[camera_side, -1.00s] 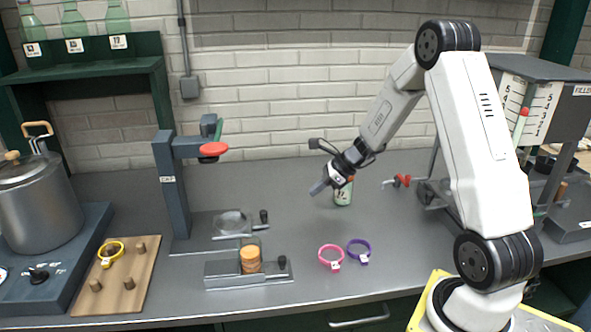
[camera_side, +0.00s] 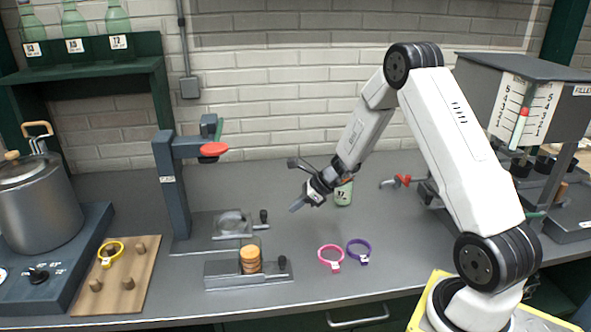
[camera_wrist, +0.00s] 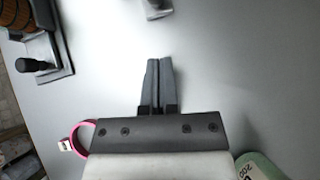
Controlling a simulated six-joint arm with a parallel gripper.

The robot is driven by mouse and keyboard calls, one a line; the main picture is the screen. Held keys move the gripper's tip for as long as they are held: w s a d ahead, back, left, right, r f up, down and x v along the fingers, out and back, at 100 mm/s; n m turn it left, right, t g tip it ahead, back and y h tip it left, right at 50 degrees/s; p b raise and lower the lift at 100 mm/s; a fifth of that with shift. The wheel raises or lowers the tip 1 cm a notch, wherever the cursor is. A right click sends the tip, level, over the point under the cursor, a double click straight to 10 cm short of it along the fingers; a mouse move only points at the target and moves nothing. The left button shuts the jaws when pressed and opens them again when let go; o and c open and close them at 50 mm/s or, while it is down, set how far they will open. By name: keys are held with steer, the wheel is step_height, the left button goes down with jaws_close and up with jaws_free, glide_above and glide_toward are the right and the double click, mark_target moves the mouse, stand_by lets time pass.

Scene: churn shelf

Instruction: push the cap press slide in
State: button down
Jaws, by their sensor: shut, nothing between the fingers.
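The cap press (camera_side: 172,195) stands left of centre, a grey-blue column with a red disc (camera_side: 213,149) on its arm. At its foot a flat metal slide (camera_side: 232,224) with a round recess and a dark knob (camera_side: 263,216) sticks out to the right of the column. My gripper (camera_side: 294,208) is shut and empty, above the counter to the right of that knob and apart from it. In the wrist view its fingers (camera_wrist: 158,64) are together, and a grey metal piece (camera_wrist: 156,8), probably the slide's end, shows at the top edge.
A holder (camera_side: 222,278) with stacked orange caps (camera_side: 250,260) and a black knob stands in front of the press. Pink (camera_side: 331,258) and purple (camera_side: 358,251) rings lie to its right. A labelled bottle (camera_side: 344,193) stands behind my gripper. The counter between gripper and slide looks clear.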

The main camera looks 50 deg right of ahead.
mark_target(262, 213)
steer(key=w, duration=0.1)
steer(key=w+a+f, duration=0.1)
steer(key=w+a, duration=0.1)
steer(key=shift+w+a+f, duration=0.15)
steer(key=shift+a+f, duration=0.05)
steer(key=shift+f, duration=0.1)
steer(key=shift+w+a, duration=0.45)
steer(key=shift+w, duration=0.15)
steer(key=w+a, duration=0.2)
steer(key=shift+w+a, duration=0.6)
steer(key=shift+a, duration=0.05)
steer(key=shift+d, duration=0.1)
